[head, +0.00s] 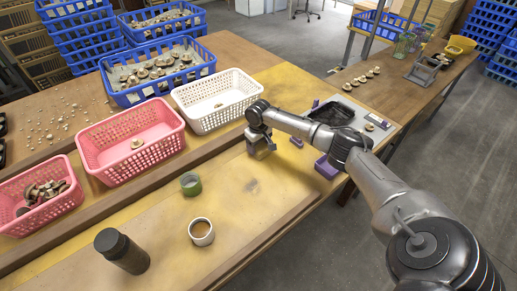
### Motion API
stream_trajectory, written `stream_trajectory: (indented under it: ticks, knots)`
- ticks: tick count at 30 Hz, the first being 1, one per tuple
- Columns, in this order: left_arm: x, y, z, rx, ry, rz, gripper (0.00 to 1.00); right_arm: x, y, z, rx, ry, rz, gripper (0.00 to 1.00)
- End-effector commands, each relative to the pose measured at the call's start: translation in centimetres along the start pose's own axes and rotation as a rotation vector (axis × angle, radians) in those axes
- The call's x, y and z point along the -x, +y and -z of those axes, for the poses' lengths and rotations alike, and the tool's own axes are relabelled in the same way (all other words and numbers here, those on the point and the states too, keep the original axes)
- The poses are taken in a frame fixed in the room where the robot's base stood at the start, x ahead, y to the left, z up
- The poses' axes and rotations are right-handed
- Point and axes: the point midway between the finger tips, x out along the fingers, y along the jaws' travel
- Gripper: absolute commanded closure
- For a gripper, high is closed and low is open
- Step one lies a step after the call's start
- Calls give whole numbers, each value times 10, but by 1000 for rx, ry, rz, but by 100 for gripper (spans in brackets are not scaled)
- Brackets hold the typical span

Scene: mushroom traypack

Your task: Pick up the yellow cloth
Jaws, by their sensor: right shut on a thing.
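My right gripper (262,150) points down at the wooden worktable, just in front of the white basket. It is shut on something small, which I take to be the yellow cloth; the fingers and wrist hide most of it. My left gripper is not in view.
A white basket (192,112), two pink baskets (135,160) and a blue crate (160,88) with mushrooms stand behind. Green tape (191,184), a cup (201,232) and a dark bottle (122,251) stand front left. A purple block (327,168) sits by the right edge.

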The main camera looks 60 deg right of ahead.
Motion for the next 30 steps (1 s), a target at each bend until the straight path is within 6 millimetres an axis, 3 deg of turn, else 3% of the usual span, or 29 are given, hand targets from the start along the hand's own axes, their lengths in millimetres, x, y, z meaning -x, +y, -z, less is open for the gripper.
stream_trajectory:
  ticks: [11,17,21,30]
  knots:
    - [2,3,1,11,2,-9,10,4,0,0,0,1,0,55]
    - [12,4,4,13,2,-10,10,24,0,0,1,2,1,55]
    - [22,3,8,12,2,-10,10,48,1,0,0,1,1,55]
    - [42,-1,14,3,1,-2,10,80,39,-51,0,-3,-6,55]
